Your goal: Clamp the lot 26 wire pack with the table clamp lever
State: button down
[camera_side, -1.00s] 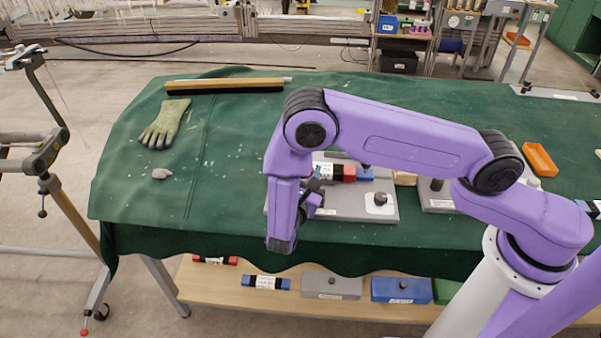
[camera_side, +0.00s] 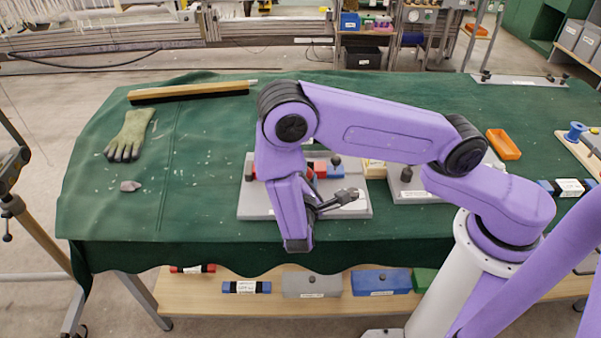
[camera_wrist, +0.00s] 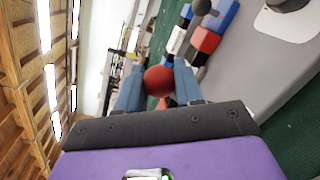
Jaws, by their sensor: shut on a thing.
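A multi-coloured wire pack (camera_side: 334,171) lies on a grey plate (camera_side: 258,212) on the green table. Its red, blue, black and white parts also show in the wrist view (camera_wrist: 205,39); I cannot read a lot number. My gripper (camera_side: 316,192) is low over the plate, in front of the pack. In the wrist view its two blue-grey fingers are shut on a red ball knob (camera_wrist: 158,80), apparently the clamp lever's. The lever's shaft is hidden. A dark knob (camera_side: 336,160) stands by the pack. My forearm hides the plate's middle.
A second grey plate (camera_side: 415,190) and an orange tray (camera_side: 503,144) are to the right. A glove (camera_side: 130,135), a grey lump (camera_side: 130,186) and a brush (camera_side: 190,93) lie left. More packs and boxes (camera_side: 312,285) sit on the shelf below. The left table is mostly clear.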

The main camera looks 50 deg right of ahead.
jog(key=shift+s+d+f, duration=0.2)
jog(key=shift+s+f, duration=0.05)
dwell(0.3)
jog(key=c, duration=0.8)
grip_release()
jog(key=v, duration=1.7)
jog(key=shift+s+a+r, duration=0.1)
jog(key=shift+a+r, duration=0.1)
